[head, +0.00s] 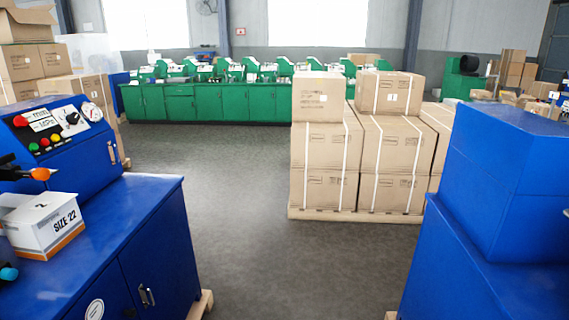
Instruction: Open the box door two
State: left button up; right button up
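A blue cabinet (188,235) stands at the left front, with a shut door on its front. A white and orange carton (45,226) printed "2" and "SIZE 22" sits on the cabinet's top. I cannot tell which door is door two. Neither of my grippers shows in the head view.
A blue control panel (62,150) with buttons and a gauge stands behind the carton. Blue machine housing (510,180) fills the right front. Taped cartons (325,150) stand on a pallet ahead. Green cabinets (210,103) line the back. Grey floor (240,200) between is clear.

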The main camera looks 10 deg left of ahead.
aim_at(87, 168)
jog(key=i+u, duration=0.2)
jog(key=i, duration=0.3)
jog(key=i+l+u, duration=0.2)
jog(key=i, duration=0.25)
jog(key=i+l+u, duration=0.2)
jog(key=i, duration=0.25)
